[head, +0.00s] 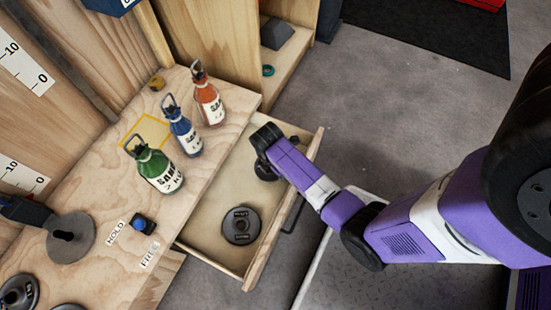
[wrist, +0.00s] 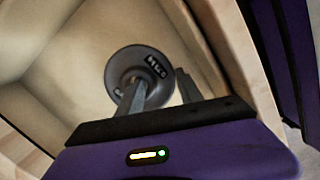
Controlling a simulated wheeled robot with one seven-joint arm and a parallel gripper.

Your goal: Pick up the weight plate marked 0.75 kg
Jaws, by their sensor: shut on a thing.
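A dark grey round weight plate (wrist: 122,66) with a central hub shows in the wrist view. It carries a small black label with pale marks that I cannot read clearly. My gripper (wrist: 159,77) is shut on its rim, with one finger over the plate's face and the other outside its edge. In the head view this plate (head: 264,173) is at the far end of the open drawer, mostly hidden under my wrist. Whether it touches the drawer floor is unclear. A second dark plate (head: 241,226) with a label lies flat nearer the drawer's front left.
The open wooden drawer (head: 205,226) has walls close around my gripper. On the bench above stand green (head: 155,168), blue (head: 184,134) and orange (head: 209,103) bottles. More plates (head: 18,293) are at lower left. Grey floor (head: 400,120) is clear at right.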

